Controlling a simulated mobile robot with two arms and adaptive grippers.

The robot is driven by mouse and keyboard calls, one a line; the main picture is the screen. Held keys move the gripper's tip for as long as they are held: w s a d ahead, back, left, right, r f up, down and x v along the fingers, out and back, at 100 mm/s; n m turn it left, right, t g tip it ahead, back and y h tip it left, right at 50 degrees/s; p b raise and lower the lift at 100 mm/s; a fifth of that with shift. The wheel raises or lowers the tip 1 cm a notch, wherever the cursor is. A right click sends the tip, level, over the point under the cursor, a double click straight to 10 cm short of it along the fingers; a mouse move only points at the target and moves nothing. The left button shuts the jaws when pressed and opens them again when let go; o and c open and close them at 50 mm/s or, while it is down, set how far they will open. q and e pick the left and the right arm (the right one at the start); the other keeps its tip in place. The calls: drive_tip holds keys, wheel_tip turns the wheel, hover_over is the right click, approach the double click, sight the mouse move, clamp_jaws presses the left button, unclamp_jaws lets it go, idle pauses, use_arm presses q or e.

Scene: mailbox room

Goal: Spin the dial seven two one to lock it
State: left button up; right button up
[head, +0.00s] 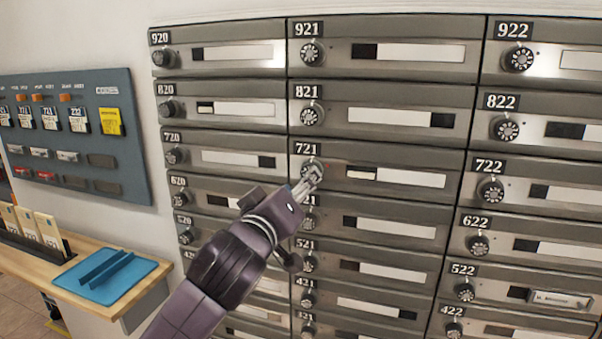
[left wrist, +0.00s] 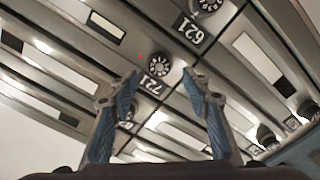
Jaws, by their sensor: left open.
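The round dial of box 721 (head: 306,166) sits under its black 721 label (head: 308,149) in the head view, mostly hidden by my left gripper. The left wrist view shows this dial (left wrist: 159,65) clearly, with white marks on a dark face. A small red dot (head: 327,166) shows on the panel beside it. My left gripper (head: 312,174) is at the dial in the head view. In the left wrist view its blue-padded fingers (left wrist: 161,74) are open, one on each side of the dial, with visible gaps. Whether they touch it I cannot tell. My right gripper is not in view.
Similar mailboxes with protruding dials surround it, such as 821 (head: 312,116) above and 722 (head: 491,191) at the right. A wooden counter (head: 146,287) with a blue tray (head: 140,287) stands at the lower left. A grey board (head: 130,150) hangs on the left wall.

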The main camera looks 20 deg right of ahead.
use_arm(q)
drive_tip(key=p+x, duration=0.1)
drive_tip(key=x, duration=0.4)
drive_tip(key=shift+d, duration=0.1)
drive_tip(key=c, duration=1.1)
drive_tip(key=shift+c, duration=0.3)
drive_tip(key=shift+m+p, duration=0.3)
